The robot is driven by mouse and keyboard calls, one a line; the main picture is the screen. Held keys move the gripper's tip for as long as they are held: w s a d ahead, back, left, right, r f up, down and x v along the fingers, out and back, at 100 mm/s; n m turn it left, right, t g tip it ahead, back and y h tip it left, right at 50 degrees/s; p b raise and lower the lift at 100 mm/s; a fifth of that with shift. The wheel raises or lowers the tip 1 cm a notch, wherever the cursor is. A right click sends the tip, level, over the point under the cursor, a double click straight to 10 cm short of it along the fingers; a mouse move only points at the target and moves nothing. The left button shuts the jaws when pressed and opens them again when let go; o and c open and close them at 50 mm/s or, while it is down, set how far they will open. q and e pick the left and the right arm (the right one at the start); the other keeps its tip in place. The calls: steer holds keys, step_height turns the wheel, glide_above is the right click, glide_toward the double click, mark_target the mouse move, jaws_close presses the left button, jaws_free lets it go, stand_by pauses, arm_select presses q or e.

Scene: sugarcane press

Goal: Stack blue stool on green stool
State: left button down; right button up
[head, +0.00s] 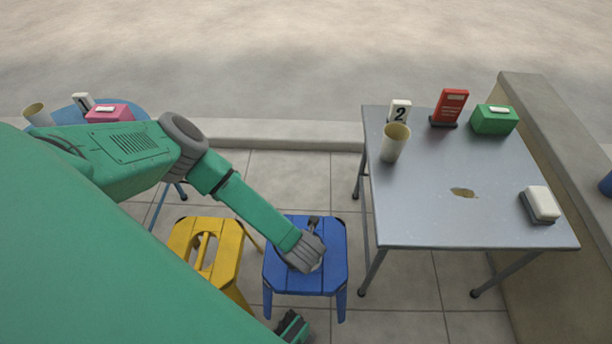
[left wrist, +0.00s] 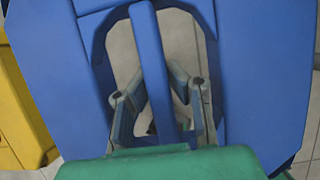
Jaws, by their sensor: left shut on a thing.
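The blue stool (head: 333,254) stands upright on the tiled floor, left of the grey table. My left gripper (head: 313,250) reaches down onto the middle of its seat in the head view. In the left wrist view, the blue seat (left wrist: 265,70) fills most of the picture. There the fingers of my left gripper (left wrist: 168,108) are on both sides of the seat's narrow central bar, passing into the handle openings, shut on it. No green stool can be made out; my green arm covers the lower left of the head view.
A yellow stool (head: 225,243) stands close left of the blue one. The grey table (head: 440,212) at the right holds a cup (head: 395,142), a number sign (head: 399,110) and boxes. A blue table (head: 68,115) is behind my arm. A low wall (head: 545,130) runs along the right.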

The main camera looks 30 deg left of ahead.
arm_select(q)
step_height(320, 180, up, 7)
steer(key=p, duration=0.3)
step_height(320, 180, up, 21)
steer(key=p, duration=1.9)
steer(key=shift+p, duration=0.35)
